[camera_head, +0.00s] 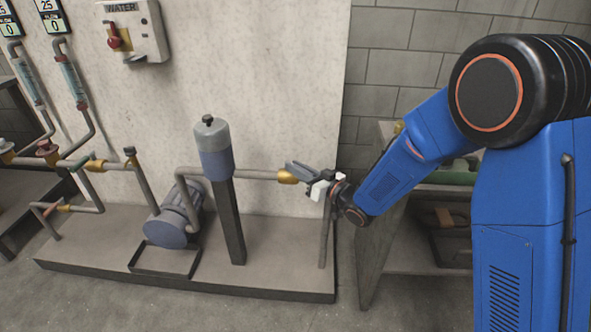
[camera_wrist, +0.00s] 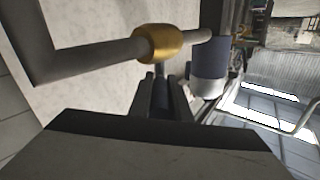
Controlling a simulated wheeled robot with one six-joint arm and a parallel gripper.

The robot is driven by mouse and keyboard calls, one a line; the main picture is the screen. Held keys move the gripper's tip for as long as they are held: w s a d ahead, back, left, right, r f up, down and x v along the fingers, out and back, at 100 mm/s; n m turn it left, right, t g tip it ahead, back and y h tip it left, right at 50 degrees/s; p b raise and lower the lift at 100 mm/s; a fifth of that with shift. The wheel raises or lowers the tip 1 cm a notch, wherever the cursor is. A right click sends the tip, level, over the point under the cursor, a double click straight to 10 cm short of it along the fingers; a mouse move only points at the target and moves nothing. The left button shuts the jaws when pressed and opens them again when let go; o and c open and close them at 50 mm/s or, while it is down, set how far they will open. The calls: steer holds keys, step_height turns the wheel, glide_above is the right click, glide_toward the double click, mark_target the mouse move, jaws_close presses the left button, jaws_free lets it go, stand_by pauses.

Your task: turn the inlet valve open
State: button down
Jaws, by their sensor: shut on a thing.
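The inlet valve (camera_head: 287,177) is a brass body on the horizontal pipe, right of the blue-grey cylinder. Its brass body also shows in the wrist view (camera_wrist: 160,43), at the upper middle. My gripper (camera_head: 312,177) is at the valve from the right. In the wrist view, my gripper (camera_wrist: 163,92) has its two fingers close together just below the brass body, shut on the dark valve handle (camera_wrist: 161,84). Most of the handle is hidden by the fingers, so its exact angle is hard to tell.
A blue-grey cylinder on a dark post (camera_head: 214,150) and a blue pump (camera_head: 172,226) stand left of the valve. A vertical pipe (camera_head: 324,240) drops to the low platform (camera_head: 280,262). A workbench (camera_head: 383,240) stands right. A WATER switch box (camera_head: 133,32) hangs on the wall.

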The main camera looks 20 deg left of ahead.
steer(key=shift+w+d+n+g+y, duration=0.15)
steer(key=shift+n+g+y, duration=0.15)
steer(key=shift+n+g, duration=0.3)
steer(key=c, duration=1.6)
jaws_free()
steer(key=shift+c, duration=0.2)
steer(key=v, duration=1.2)
